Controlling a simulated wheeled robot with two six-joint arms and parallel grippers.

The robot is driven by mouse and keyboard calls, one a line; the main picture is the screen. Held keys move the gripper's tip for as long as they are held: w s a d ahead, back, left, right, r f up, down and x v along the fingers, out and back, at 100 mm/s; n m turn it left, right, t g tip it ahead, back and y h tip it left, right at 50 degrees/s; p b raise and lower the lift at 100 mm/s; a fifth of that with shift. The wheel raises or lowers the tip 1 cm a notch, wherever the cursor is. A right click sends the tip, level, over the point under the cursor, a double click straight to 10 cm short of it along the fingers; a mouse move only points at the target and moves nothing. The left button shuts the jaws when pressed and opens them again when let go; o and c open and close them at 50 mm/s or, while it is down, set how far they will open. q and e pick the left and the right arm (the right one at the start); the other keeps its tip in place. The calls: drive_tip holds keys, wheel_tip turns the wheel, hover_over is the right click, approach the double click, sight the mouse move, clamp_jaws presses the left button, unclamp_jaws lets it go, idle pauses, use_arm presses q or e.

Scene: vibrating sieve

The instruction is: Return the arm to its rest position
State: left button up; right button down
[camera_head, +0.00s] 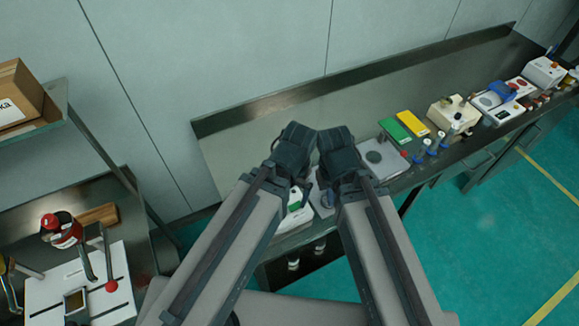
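My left arm (228,245) and my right arm (385,250) reach forward from the bottom of the head view and come close together at their far ends. My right gripper (338,152) is a dark block over the near edge of the bench. My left gripper (294,148) is a similar dark block just left of it. The fingertips of both are hidden or too dark to make out, so I cannot tell whether they are open. I see no object held in either.
A long metal bench (290,116) runs along the wall. A green box (394,130), a yellow box (413,123) and several instruments stand to its right. A white-topped device (376,156) is beside my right gripper. A shelf with a cardboard box (18,95) stands left.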

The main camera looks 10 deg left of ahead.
use_arm(q)
wheel_tip(320, 180, down, 14)
drive_tip(key=b, duration=1.4)
drive_tip(key=shift+f, duration=0.2)
use_arm(e)
wheel_tip(320, 180, down, 14)
drive_tip(key=shift+f, duration=0.2)
